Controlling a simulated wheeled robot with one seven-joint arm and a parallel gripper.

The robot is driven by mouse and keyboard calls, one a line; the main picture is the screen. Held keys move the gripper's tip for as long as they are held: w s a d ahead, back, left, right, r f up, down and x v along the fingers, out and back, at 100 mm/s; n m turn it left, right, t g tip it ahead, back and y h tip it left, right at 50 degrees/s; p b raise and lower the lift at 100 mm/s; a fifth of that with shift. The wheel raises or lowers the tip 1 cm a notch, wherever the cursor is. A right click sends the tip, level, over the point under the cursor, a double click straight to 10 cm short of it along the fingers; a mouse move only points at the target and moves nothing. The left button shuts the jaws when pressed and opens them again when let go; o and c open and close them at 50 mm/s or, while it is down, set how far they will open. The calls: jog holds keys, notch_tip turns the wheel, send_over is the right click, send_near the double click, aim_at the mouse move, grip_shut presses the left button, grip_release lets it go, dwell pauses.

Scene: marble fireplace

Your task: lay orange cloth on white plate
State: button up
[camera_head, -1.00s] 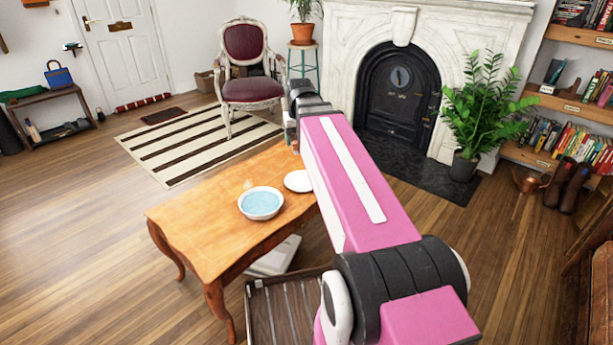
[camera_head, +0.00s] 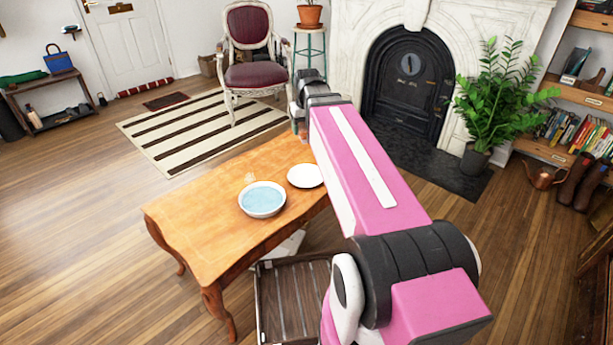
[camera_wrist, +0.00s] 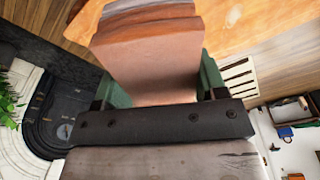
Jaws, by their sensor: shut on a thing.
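The orange cloth (camera_wrist: 150,65) fills the space between the green fingers of my gripper (camera_wrist: 157,82) in the wrist view. It looks like a thick, folded terracotta piece, with a paler grey-brown part at its far end. My gripper is shut on it. In the head view my gripper (camera_head: 301,122) is over the table's far right end, and the cloth is mostly hidden there. The white plate (camera_head: 306,175) lies flat and bare on the wooden table, nearer to me than my gripper. I cannot make out the plate in the wrist view.
A white bowl with a pale blue inside (camera_head: 262,199) stands on the wooden table (camera_head: 205,222), just left of the plate. A slatted wooden crate (camera_head: 290,300) is on the floor at the table's near right side.

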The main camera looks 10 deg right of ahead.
jog(key=w+a+f+n, duration=0.3)
jog(key=a+f, duration=0.1)
jog(key=f, duration=0.3)
jog(key=w+a+f+n, duration=0.25)
jog(key=a+f, duration=0.25)
jog(key=f, duration=0.3)
send_over(304, 176)
jog(key=shift+y, duration=0.4)
notch_tip(304, 176, down, 7)
jog(key=shift+d+r, duration=0.1)
jog(key=shift+d, duration=0.05)
jog(key=shift+f, duration=2)
jog(key=shift+f, duration=0.35)
jog(key=o, duration=0.9)
